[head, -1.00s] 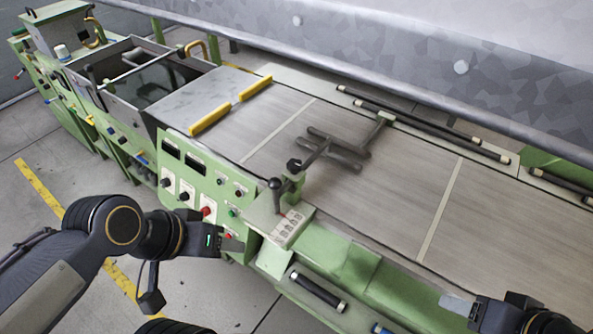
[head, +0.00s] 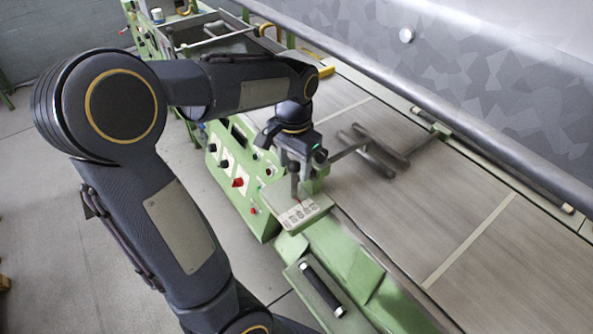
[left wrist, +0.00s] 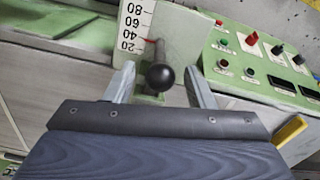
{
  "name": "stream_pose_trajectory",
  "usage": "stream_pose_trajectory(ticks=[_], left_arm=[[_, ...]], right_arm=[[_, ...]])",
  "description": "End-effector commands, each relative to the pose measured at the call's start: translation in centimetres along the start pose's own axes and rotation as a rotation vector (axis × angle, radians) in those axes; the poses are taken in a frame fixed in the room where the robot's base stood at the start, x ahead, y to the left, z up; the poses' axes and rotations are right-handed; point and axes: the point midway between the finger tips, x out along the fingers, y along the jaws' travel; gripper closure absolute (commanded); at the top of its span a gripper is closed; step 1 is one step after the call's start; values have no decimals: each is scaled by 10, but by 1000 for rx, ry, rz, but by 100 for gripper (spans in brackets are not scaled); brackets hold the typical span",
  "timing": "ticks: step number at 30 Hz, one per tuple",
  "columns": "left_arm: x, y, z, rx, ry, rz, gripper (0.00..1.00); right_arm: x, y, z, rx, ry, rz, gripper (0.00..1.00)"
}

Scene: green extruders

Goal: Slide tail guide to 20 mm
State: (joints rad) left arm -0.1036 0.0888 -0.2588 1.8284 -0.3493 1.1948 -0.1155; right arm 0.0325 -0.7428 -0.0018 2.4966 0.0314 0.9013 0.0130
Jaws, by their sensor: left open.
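The tail guide's dark bars (head: 380,152) lie over the conveyor belt, on an arm reaching from the green machine's near edge. Its black ball-ended handle (left wrist: 160,77) shows in the left wrist view, with a white scale plate (left wrist: 135,30) behind it. A small red pointer (left wrist: 150,41) shows beside the scale, around the 20 and 40 labels; the exact reading is unclear. My left gripper (head: 296,184) is open, pointing down over the handle mount. In the left wrist view its fingers stand on either side of the ball, apparently with gaps.
A green control panel (head: 232,170) with knobs and a red button stands beside the guide mount. A long grey rail (head: 420,100) runs along the belt's far side. A black-barred bracket (head: 320,285) is on the near side. The belt's right part is clear.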

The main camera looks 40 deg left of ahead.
Motion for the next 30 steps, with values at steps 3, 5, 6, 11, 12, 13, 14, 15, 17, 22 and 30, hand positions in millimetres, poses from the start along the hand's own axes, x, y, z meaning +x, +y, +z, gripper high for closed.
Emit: stream_pose_trajectory(ticks=[3,5,6,11,12,13,14,15,17,22,30], left_arm=[[16,0,0,-1,-3,1,51],[21,0,0,-1,-1,1,51],[24,0,0,-1,-1,1,51],[28,0,0,-1,1,1,51],[28,0,0,-1,1,1,51],[28,0,0,-1,1,1,51],[27,0,0,-1,1,1,51],[27,0,0,-1,1,1,51],[27,0,0,-1,1,1,56],[27,0,0,-1,2,1,78],[27,0,0,-1,2,1,100]], right_arm=[[0,0,0,0,0,0,44],[0,0,0,0,0,0,44],[0,0,0,0,0,0,44],[0,0,0,0,0,0,44],[0,0,0,0,0,0,44],[0,0,0,0,0,0,44],[0,0,0,0,0,0,44],[0,0,0,0,0,0,44],[0,0,0,0,0,0,44],[0,0,0,0,0,0,44],[0,0,0,0,0,0,44]])
